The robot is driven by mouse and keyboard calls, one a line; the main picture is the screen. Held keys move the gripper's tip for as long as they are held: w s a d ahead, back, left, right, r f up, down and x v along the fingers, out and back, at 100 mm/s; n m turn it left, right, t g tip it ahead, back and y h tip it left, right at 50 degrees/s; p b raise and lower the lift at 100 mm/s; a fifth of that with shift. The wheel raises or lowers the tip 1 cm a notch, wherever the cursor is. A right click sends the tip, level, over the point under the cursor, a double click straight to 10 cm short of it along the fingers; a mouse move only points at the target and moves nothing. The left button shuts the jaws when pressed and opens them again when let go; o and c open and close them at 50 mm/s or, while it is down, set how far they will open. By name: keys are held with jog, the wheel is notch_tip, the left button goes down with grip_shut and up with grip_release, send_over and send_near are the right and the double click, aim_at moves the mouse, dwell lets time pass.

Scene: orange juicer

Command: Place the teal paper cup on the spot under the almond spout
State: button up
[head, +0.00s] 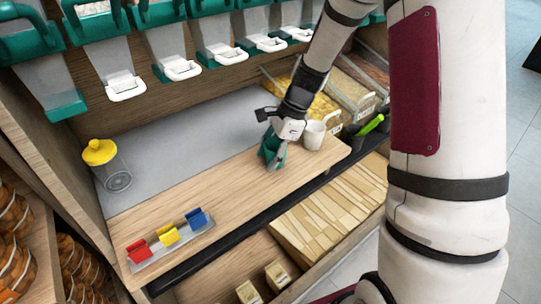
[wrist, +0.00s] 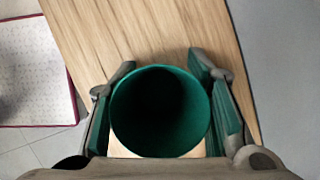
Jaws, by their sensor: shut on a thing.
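The teal paper cup (head: 268,148) is at the right part of the wooden counter, partly hidden by my gripper (head: 275,155). In the wrist view the cup (wrist: 160,112) shows its round open mouth and dark, empty-looking inside. My gripper (wrist: 163,66) has one finger on each side of it and is shut on it. I cannot tell whether the cup's base touches the counter. Several spouts with white outlets, such as one at the left (head: 125,87) and one beside it (head: 182,69), hang above the counter's back. I cannot tell which is the almond one.
A white cup (head: 314,135) stands just right of my gripper. A yellow-lidded jar (head: 107,165) stands at the far left. Red, yellow and blue clips (head: 168,235) sit at the front left. The grey back strip (head: 190,140) and middle counter (head: 205,180) are clear.

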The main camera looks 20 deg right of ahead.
jog(key=shift+f, duration=0.2)
jog(key=o, duration=0.8)
jog(key=shift+r, duration=0.1)
